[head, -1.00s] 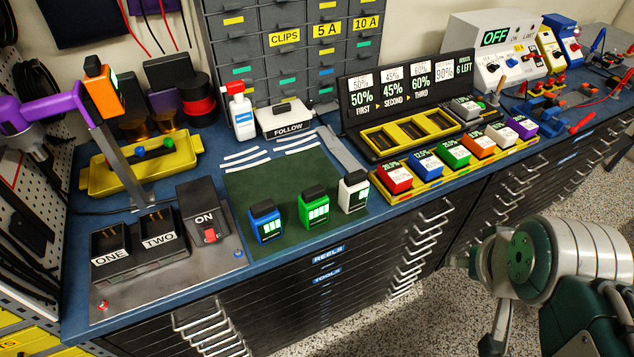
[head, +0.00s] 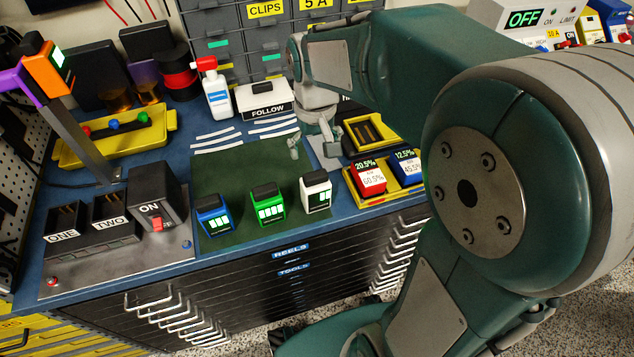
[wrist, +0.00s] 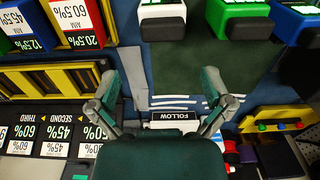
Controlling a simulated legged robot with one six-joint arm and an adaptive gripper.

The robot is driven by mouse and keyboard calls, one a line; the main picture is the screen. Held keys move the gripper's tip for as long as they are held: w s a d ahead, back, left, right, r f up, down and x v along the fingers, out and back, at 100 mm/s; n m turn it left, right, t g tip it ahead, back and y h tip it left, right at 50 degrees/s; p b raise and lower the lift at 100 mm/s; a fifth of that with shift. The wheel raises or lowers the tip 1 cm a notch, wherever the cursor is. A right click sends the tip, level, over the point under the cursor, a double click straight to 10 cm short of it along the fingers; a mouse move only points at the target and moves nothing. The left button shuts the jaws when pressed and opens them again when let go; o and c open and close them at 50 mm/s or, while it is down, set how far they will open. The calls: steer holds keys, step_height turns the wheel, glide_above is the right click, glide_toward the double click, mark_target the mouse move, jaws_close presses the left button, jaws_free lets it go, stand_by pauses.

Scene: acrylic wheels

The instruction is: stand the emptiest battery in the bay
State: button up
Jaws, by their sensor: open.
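Three batteries with black caps and small lit bar displays stand in a row on the green mat (head: 235,172): a blue one (head: 212,228), a green one (head: 269,213) and a white one (head: 315,200). The bars are too small to count surely. The dark charging bay has two slots, ONE (head: 62,236) and TWO (head: 110,224); both look empty. My gripper (head: 310,150) is open and empty, above the bench behind the white battery. In the wrist view my gripper (wrist: 160,100) has its fingers spread, with the white battery (wrist: 162,22) beyond them.
A purple arm holds an orange block (head: 48,68) over that side. A yellow tray (head: 100,150), spray bottle (head: 214,95) and FOLLOW box (head: 265,100) stand behind. Labelled coloured blocks (head: 368,180) sit right of the mat.

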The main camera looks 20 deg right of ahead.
mark_target(314, 183)
steer(key=f, duration=0.1)
steer(key=a+f, duration=0.1)
steer(key=f, duration=0.3)
steer(key=shift+s+a, duration=0.1)
steer(key=shift+a, duration=0.2)
steer(key=f, duration=0.1)
steer(key=d+f, duration=0.1)
steer(key=f, duration=0.3)
steer(key=shift+s+d, duration=0.2)
steer(key=shift+d, duration=0.2)
steer(key=shift+s+a+f, duration=0.2)
steer(key=shift+a, duration=0.05)
steer(key=shift+w, duration=0.1)
steer(key=c, duration=0.9)
steer(key=shift+w+a, duration=0.1)
steer(key=shift+w, duration=0.05)
steer(key=shift+c, duration=0.8)
